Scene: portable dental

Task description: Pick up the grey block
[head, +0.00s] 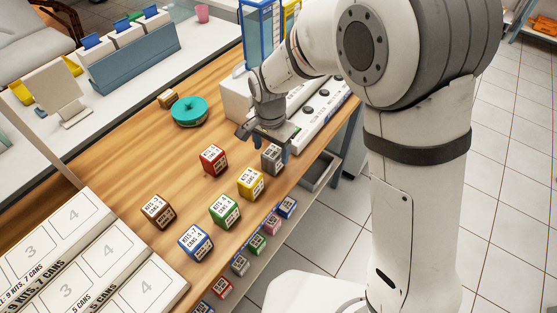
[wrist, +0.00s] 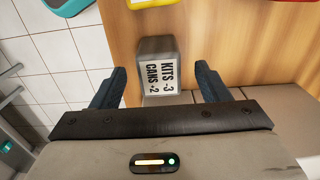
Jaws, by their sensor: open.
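The grey block (head: 272,159) stands on the wooden table near its right edge, with a white label on it. In the wrist view the grey block (wrist: 155,48) shows its label "KITS -3 CANS -2" and sits ahead of the jaws, between their lines. My gripper (head: 268,138) is above and close to the grey block in the head view. In the wrist view my gripper (wrist: 160,85) is open, with one dark finger to each side of the block's near end. I cannot tell whether a finger touches it.
A yellow block (head: 251,183), red block (head: 213,160), green block (head: 224,211), blue block (head: 195,242) and brown block (head: 157,211) stand nearby on the table (head: 135,160). A teal round object (head: 189,111) lies further back. White equipment (head: 318,118) stands behind my gripper.

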